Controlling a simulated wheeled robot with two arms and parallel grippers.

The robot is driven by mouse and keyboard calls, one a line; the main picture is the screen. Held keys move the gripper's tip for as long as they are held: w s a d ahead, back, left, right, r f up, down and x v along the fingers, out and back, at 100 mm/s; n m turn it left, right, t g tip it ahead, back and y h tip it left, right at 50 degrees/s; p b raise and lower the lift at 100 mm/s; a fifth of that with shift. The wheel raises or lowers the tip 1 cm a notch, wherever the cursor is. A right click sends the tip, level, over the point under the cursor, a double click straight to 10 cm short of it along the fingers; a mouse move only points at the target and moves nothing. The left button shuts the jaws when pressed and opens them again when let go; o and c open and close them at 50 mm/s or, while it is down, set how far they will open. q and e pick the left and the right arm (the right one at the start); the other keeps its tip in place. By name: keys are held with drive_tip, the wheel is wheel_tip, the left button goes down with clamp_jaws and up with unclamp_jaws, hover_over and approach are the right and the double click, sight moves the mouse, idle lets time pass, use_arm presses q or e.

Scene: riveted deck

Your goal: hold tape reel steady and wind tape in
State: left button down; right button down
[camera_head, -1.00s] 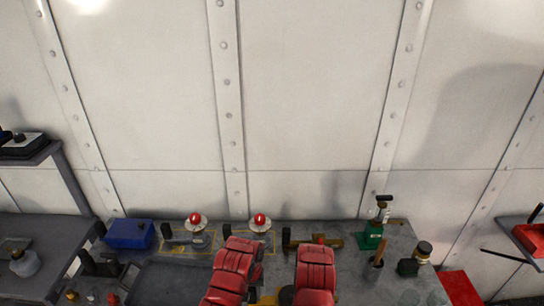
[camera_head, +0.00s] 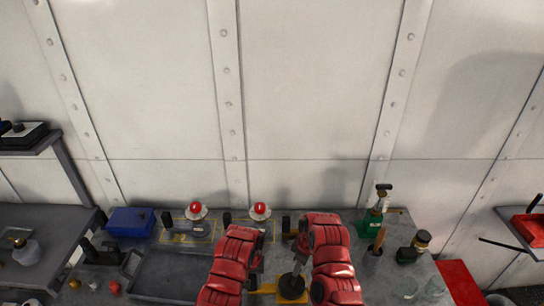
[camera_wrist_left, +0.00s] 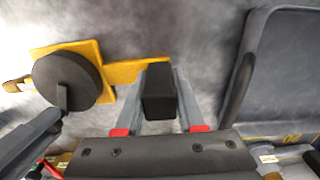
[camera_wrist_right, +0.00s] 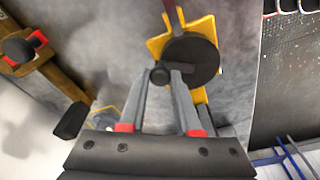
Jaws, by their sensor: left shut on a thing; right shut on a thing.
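The tape reel shows a yellow frame (camera_head: 262,290) and a dark round disc (camera_head: 292,286) at the front of the bench in the head view. In the left wrist view the disc (camera_wrist_left: 67,78) lies left of my left gripper (camera_wrist_left: 158,100), which is shut on the reel's black block-shaped grip (camera_wrist_left: 158,82). In the right wrist view my right gripper (camera_wrist_right: 168,78) is shut on the small dark crank knob (camera_wrist_right: 160,75) at the disc's edge (camera_wrist_right: 196,58). My red forearms hide part of the reel in the head view.
A grey tray (camera_head: 175,277) lies left of the reel, with a blue box (camera_head: 130,221) behind it. Two red-topped devices (camera_head: 196,211) stand at the back. A green bottle (camera_head: 374,220) and dark jar (camera_head: 413,245) stand right. A riveted wall closes the back.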

drive_tip(key=n, duration=0.2)
drive_tip(key=a+n, duration=0.1)
drive_tip(key=shift+w, duration=0.25)
drive_tip(key=c, duration=0.5)
unclamp_jaws()
drive_tip(key=shift+a+n, duration=0.15)
drive_tip(key=shift+n, duration=0.15)
drive_tip(key=shift+g, duration=0.3)
drive_tip(key=shift+s+d+r, duration=0.1)
drive_tip(key=shift+d+r, duration=0.2)
drive_tip(key=shift+r, duration=2.5)
drive_tip(key=shift+d+r, duration=0.35)
drive_tip(key=shift+r, duration=2.45)
drive_tip(key=shift+s+d+r, duration=0.1)
drive_tip(key=shift+d+r, duration=0.2)
drive_tip(key=shift+r, duration=2.5)
use_arm(q)
drive_tip(key=shift+c, duration=2.2)
unclamp_jaws()
